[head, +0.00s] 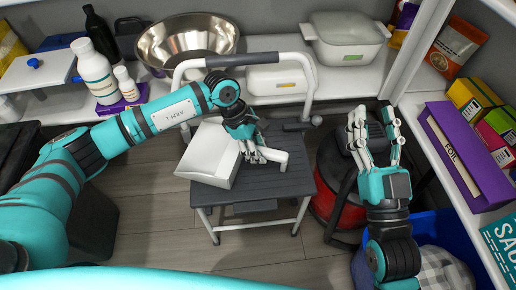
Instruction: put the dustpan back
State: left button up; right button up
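The white dustpan (208,158) lies on the dark grey top of a step stool (246,193). Its broad pan is to the left and its handle (272,160) points right. My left gripper (258,157) reaches down from the left and is at the handle, its fingers overlapping it in the picture. Whether the fingers are closed on the handle or only over it I cannot tell, as the hand hides part of it. My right gripper (374,125) is open and empty, fingers pointing away from me, to the right of the stool.
A back shelf holds a steel bowl (185,40), white bottles (95,70) and a lidded white bin (346,40). The stool's rail (308,75) rises behind its top. A red-and-black container (330,190) stands right of the stool. A purple foil box (465,155) is on the right shelf. Floor in front is clear.

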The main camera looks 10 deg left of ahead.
pick_arm(q)
jog(key=o, duration=0.3)
